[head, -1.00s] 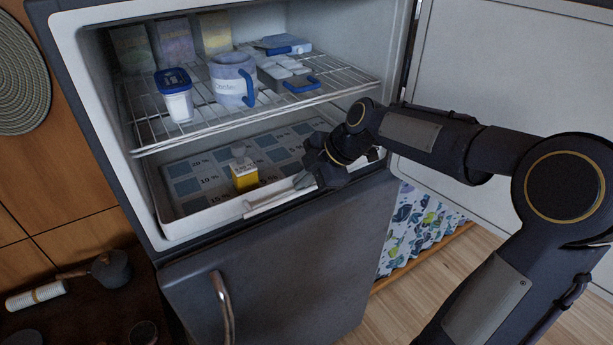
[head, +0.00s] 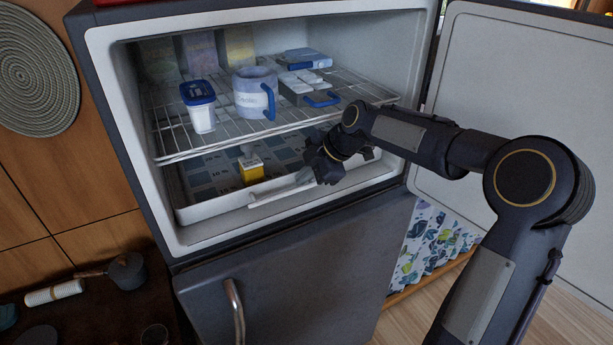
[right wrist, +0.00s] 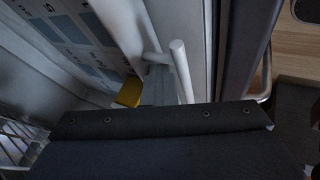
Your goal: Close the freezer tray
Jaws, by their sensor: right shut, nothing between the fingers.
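The freezer tray (head: 205,213) is a white pull-out tray low in the open freezer, with a patterned floor and a white bar handle (head: 283,188) on its front. The handle also shows in the right wrist view (right wrist: 182,72). A yellow-and-white carton (head: 251,172) stands in the tray, and its yellow part shows in the right wrist view (right wrist: 129,93). My right gripper (head: 322,170) is shut and empty at the tray's front, by the right end of the handle. I cannot tell whether it touches the handle. My left gripper is out of view.
A wire shelf (head: 225,139) above the tray holds a blue-lidded tub (head: 200,106), a mug (head: 255,93) and several boxes. The freezer door (head: 520,110) stands open at the right, behind my right arm. The lower fridge door (head: 290,275) is shut.

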